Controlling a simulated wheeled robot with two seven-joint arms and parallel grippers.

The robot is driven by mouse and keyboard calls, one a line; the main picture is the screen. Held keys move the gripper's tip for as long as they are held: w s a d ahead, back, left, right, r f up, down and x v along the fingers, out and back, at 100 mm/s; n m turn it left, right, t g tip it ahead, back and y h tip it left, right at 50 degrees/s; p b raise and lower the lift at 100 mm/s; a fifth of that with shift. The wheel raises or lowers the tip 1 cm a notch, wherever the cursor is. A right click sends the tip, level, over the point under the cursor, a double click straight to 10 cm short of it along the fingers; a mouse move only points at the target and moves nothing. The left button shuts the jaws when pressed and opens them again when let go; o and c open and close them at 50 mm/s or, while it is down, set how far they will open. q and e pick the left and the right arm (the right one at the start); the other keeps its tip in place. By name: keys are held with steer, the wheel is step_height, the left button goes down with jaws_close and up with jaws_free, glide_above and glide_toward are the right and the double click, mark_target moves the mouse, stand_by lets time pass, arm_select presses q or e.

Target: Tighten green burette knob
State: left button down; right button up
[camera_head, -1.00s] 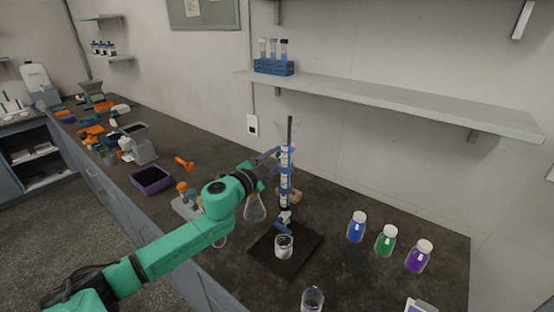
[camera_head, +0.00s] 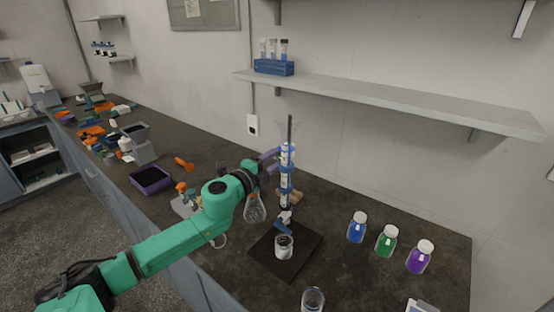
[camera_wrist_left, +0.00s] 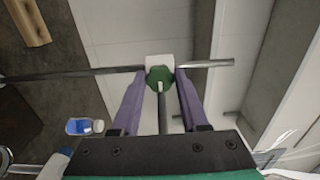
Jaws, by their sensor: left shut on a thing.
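The green knob (camera_wrist_left: 160,74) sits on a white clamp block (camera_wrist_left: 159,60) in the left wrist view, where metal rods cross. My left gripper (camera_wrist_left: 161,80) has its purple fingers on both sides of the knob and is shut on it. In the head view the left gripper (camera_head: 270,154) reaches the upper part of the burette stand from the left. The burette (camera_head: 285,190), with blue parts, stands upright there. The knob is too small or hidden to make out in the head view. My right gripper is not in view.
A glass beaker (camera_head: 284,252) stands on the dark base plate below the burette. A flask (camera_head: 254,211) is close to my left wrist. Blue (camera_head: 356,231), green (camera_head: 386,244) and purple (camera_head: 419,260) bottles stand at right. Another beaker (camera_head: 312,300) is at the front.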

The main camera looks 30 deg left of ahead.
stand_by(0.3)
arm_select(q)
steer(key=shift+c, duration=2.2)
jaws_free()
steer(key=shift+f, duration=0.1)
steer(key=shift+s+a+f, duration=0.1)
steer(key=shift+s, duration=0.2)
steer(key=s+a+b, duration=0.1)
steer(key=s, duration=1.2)
steer(key=shift+s+a+r+b, duration=0.2)
steer(key=shift+s+a+b, duration=0.2)
